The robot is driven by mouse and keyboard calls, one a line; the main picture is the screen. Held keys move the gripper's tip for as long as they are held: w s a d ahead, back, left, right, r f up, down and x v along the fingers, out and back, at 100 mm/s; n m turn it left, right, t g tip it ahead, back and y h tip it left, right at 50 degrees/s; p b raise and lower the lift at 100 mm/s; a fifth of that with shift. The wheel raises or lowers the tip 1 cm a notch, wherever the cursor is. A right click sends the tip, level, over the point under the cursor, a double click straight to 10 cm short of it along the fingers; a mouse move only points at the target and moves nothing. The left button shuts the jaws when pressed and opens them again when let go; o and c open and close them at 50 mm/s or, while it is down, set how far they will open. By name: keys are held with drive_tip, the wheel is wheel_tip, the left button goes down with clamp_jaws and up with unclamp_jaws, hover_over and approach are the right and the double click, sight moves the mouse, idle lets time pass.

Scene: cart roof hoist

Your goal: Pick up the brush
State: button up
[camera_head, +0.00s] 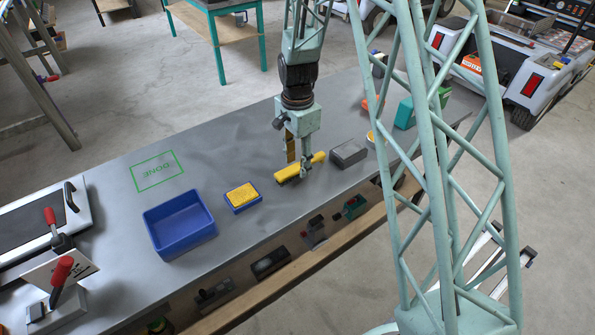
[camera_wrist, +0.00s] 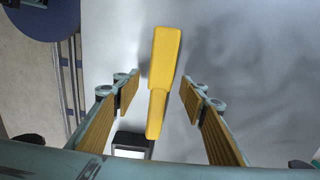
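The brush (camera_head: 300,168) is a yellow block with a narrower handle part, lying on the grey bench. In the wrist view the brush (camera_wrist: 163,80) lies lengthwise between my gripper's two fingers. My gripper (camera_head: 298,158) is over the brush, pointing down. In the wrist view my gripper (camera_wrist: 158,95) is open, with a gap between each wood-toned finger pad and the brush. I cannot tell exactly how far the fingertips are above the bench. In the head view a finger hides part of the brush.
A dark grey block (camera_head: 349,153) lies just right of the brush. A blue tray with a yellow sponge-like block (camera_head: 243,195) and a blue bin (camera_head: 180,228) stand to the left. A green "DONE" outline (camera_head: 158,171) marks clear bench. A teal lattice column stands in front at right.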

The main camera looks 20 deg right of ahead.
drive_tip(key=shift+f, duration=1.35)
drive_tip(key=shift+c, duration=0.6)
drive_tip(key=c, duration=0.9)
drive_tip(key=shift+r, duration=0.15)
drive_tip(key=shift+r+p, duration=0.35)
drive_tip(key=shift+r, duration=1.3)
drive_tip(key=s, duration=0.5)
drive_tip(key=s+r+p, duration=0.1)
drive_tip(key=s, duration=1)
drive_tip(key=shift+r+p, duration=0.25)
drive_tip(key=shift+p, duration=0.15)
drive_tip(key=shift+o, duration=0.5)
